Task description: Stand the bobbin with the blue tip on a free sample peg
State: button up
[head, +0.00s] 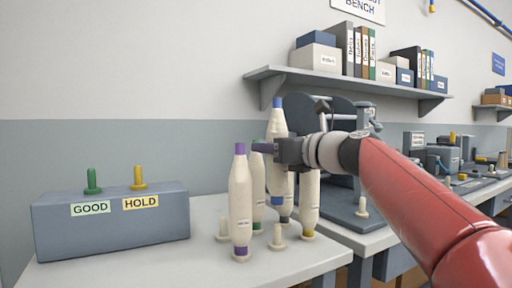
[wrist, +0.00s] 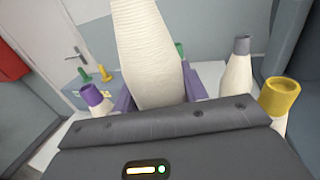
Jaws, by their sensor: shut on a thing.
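My gripper (head: 268,147) is shut on the cream bobbin with the blue tip (head: 278,122), held about upright above the near bench. In the wrist view the bobbin's pale wound body (wrist: 147,50) stands between the purple fingers; its tip is out of that view. Its lower part is among other standing bobbins, and I cannot tell its exact height above the bench.
Purple-tipped (head: 240,200) and yellow-based (head: 309,205) bobbins stand close around the held one; a grey-tipped one (wrist: 238,70) is also near. A grey box (head: 110,232) with GOOD and HOLD labels, a green peg and a yellow peg is at left. A shelf (head: 350,82) hangs behind.

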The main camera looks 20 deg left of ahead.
aim_at(282, 191)
jog(key=shift+d+f+b, duration=0.1)
jog(key=shift+f+b, duration=1.85)
jog(key=shift+f, duration=0.25)
jog(key=shift+f+b, duration=2.15)
jog(key=shift+f, duration=0.35)
jog(key=o, duration=1.1)
jog(key=b+v, duration=0.1)
jog(key=v, duration=0.6)
jog(key=shift+s+d, duration=0.2)
jog(key=shift+d, duration=0.15)
